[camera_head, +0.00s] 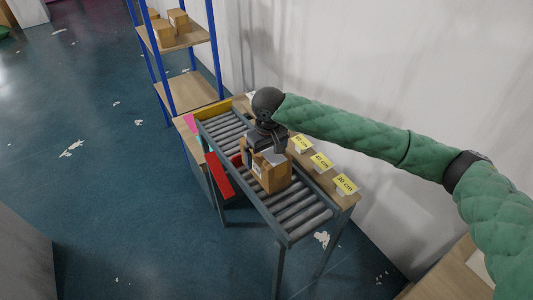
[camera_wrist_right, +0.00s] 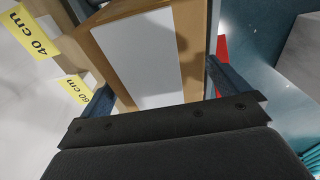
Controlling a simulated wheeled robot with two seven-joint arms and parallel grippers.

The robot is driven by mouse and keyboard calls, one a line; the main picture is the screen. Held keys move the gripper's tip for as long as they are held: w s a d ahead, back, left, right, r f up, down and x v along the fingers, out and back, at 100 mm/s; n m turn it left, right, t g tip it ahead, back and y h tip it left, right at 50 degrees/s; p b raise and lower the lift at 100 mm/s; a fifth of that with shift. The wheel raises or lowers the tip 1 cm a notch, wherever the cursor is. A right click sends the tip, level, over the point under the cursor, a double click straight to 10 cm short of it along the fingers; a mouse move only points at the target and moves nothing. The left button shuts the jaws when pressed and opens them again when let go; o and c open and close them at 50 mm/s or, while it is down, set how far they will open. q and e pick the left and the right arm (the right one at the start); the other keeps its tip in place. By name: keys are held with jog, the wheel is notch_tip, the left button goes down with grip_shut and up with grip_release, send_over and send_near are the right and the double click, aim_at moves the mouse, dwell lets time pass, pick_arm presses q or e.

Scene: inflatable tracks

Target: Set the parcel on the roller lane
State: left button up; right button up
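The parcel (camera_head: 268,174) is a brown cardboard box with a pale label on its top. It sits at the roller lane (camera_head: 298,206), between the side rails and toward the near half; I cannot tell whether its full weight rests on the rollers. My right gripper (camera_head: 262,146) is above it, its fingers on two opposite sides of the box. In the right wrist view the parcel (camera_wrist_right: 142,52) fills the space between the fingers, which appear to be against its sides. Its underside is hidden. My left gripper is not in view.
A wooden ledge (camera_head: 346,199) with yellow length signs (camera_head: 345,184) runs along the lane's right side by the wall. A red panel (camera_head: 219,175) hangs at its left side. A blue-framed shelf (camera_head: 190,90) with boxes stands behind. Open floor (camera_head: 110,170) lies to the left.

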jog(key=shift+r, duration=0.2)
pick_arm(q)
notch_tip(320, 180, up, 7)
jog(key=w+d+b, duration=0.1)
jog(key=b, duration=0.1)
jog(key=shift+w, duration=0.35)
pick_arm(e)
jog(key=shift+s+d+r, duration=0.1)
jog(key=shift+r, duration=1.75)
jog(key=shift+s+d+r, duration=0.1)
jog(key=shift+r, duration=1.75)
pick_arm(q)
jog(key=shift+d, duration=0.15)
